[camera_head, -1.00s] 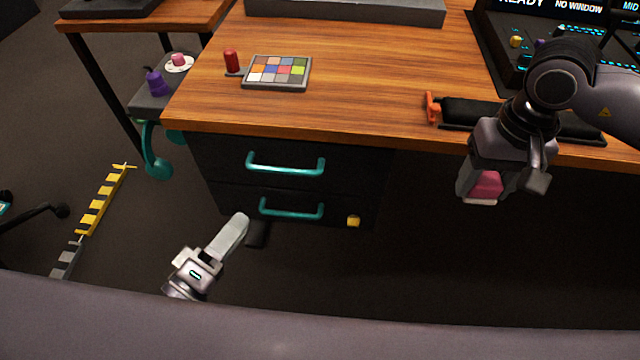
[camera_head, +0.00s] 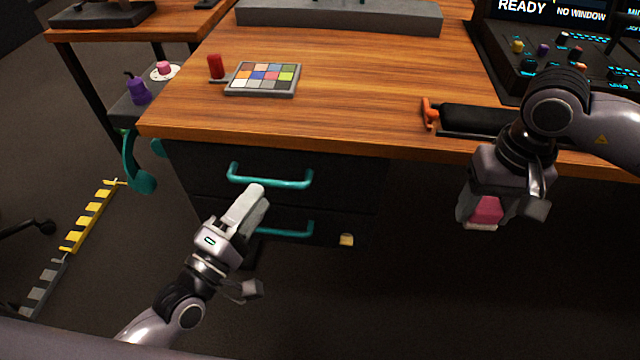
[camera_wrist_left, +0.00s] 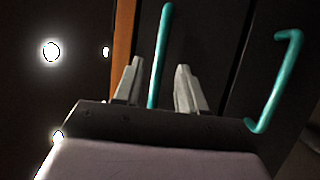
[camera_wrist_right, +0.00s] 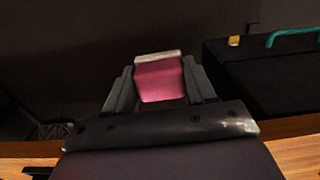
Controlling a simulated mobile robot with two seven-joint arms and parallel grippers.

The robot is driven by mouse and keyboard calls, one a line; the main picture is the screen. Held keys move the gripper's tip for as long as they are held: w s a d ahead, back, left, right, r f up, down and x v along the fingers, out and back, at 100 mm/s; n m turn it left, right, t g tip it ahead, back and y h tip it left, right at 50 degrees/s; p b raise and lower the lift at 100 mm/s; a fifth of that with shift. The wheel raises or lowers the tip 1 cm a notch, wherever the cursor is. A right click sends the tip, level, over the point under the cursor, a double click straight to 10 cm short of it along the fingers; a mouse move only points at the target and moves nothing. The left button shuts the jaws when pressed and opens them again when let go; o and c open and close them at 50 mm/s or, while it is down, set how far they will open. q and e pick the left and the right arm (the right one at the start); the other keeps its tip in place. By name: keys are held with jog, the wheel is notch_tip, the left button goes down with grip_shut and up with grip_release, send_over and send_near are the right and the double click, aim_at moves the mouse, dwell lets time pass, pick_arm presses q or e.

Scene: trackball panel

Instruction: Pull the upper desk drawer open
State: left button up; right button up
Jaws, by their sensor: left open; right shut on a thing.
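The upper drawer (camera_head: 200,166) has a black front with a teal bar handle (camera_head: 270,181) and looks closed under the wooden desk top. My left gripper (camera_head: 256,193) is open just in front of and below that handle. In the left wrist view, the upper handle (camera_wrist_left: 160,55) shows between the two spread fingers (camera_wrist_left: 158,82); I cannot tell whether they touch it. The lower drawer's teal handle (camera_wrist_left: 278,82) lies to the right there. My right gripper (camera_head: 482,215) is shut on a pink block with a pale end (camera_wrist_right: 160,78), held in front of the desk edge.
The wooden desk top (camera_head: 350,90) carries a colour chart (camera_head: 264,78), a red knob (camera_head: 215,66) and a black bar with an orange end (camera_head: 430,113). A control console (camera_head: 560,60) stands at the right. A yellow tag (camera_head: 346,240) is on the lower drawer. Floor in front is clear.

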pick_arm(q)
jog(key=shift+x, duration=1.85)
pick_arm(e)
jog(key=shift+f, duration=0.2)
pick_arm(q)
grip_shut()
jog(key=shift+s, duration=0.1)
